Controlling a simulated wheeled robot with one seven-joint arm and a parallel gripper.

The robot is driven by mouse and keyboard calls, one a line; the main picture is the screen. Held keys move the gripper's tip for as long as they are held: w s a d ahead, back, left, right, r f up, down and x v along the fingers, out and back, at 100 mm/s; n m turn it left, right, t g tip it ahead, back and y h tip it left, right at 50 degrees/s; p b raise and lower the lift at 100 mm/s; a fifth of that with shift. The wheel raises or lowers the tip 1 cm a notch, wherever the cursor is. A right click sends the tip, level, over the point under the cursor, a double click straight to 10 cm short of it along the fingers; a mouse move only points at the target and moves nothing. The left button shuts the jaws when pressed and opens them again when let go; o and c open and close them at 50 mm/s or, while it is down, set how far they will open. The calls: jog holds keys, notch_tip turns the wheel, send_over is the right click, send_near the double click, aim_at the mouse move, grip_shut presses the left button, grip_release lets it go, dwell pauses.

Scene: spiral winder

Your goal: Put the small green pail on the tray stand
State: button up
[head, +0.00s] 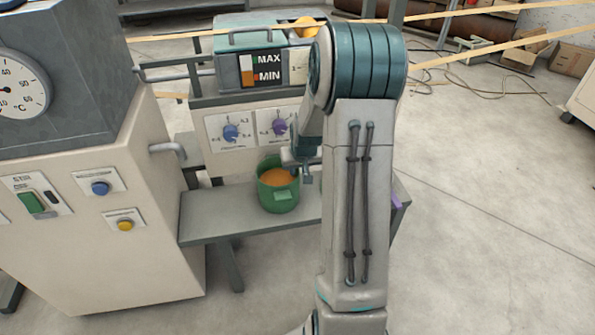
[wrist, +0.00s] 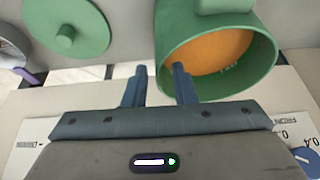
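The small green pail (head: 279,203), with an orange inside, stands upright on a grey bench (head: 215,212) in front of the winder's dial panel. In the wrist view the pail (wrist: 268,85) is at the upper right, its mouth towards the camera. My gripper (head: 300,170) is at the pail's far right rim in the head view, partly hidden by my arm. In the wrist view my gripper (wrist: 157,75) is open, one finger outside the pail's wall and the other over its mouth. Contact cannot be told. No separate tray stand is identifiable.
A green disc with a round knob (wrist: 66,32) lies left of the pail in the wrist view. A cream cabinet (head: 110,215) with buttons stands at left. A MAX/MIN box (head: 262,68) sits behind the panel. Open floor (head: 480,210) lies at right.

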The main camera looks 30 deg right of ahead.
jog(key=s+a+r+n+g+p, duration=0.1)
jog(key=s+a+r+n+p, duration=0.1)
jog(key=s+a+r, duration=1.05)
jog(key=s+a+r+g, duration=0.1)
jog(key=s+a, duration=0.2)
jog(key=s, duration=0.3)
jog(key=s+a+r+n+g+y, duration=0.1)
jog(key=s+a+r, duration=0.1)
jog(key=s, duration=0.4)
jog(key=shift+s+a+r, duration=0.15)
jog(key=shift+a, duration=0.7)
jog(key=shift+d, duration=0.15)
